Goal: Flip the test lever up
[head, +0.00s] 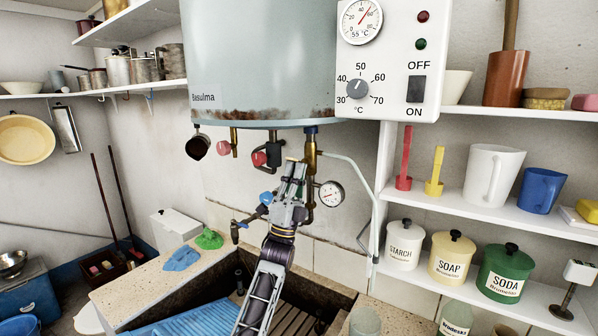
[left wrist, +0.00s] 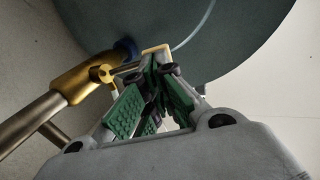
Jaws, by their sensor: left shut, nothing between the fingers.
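The boiler (head: 262,65) hangs on the wall, with a brass valve and pipe (head: 310,150) below its right side. In the left wrist view the brass valve (left wrist: 85,78) shows large, and the test lever (left wrist: 128,70) sticks out from it as a thin brass rod with a pale bent end. My left gripper (head: 295,168) reaches up from below, just left of the valve. In the left wrist view its green-padded fingertips (left wrist: 160,72) are shut and empty, right beside the lever's end. I cannot tell if they touch it. My right gripper is not in view.
A round pressure gauge (head: 330,194) sits close right of my gripper. The stone trough (head: 140,285) lies below. Shelves with jugs and canisters (head: 452,257) stand at the right. The control box (head: 388,60) is above.

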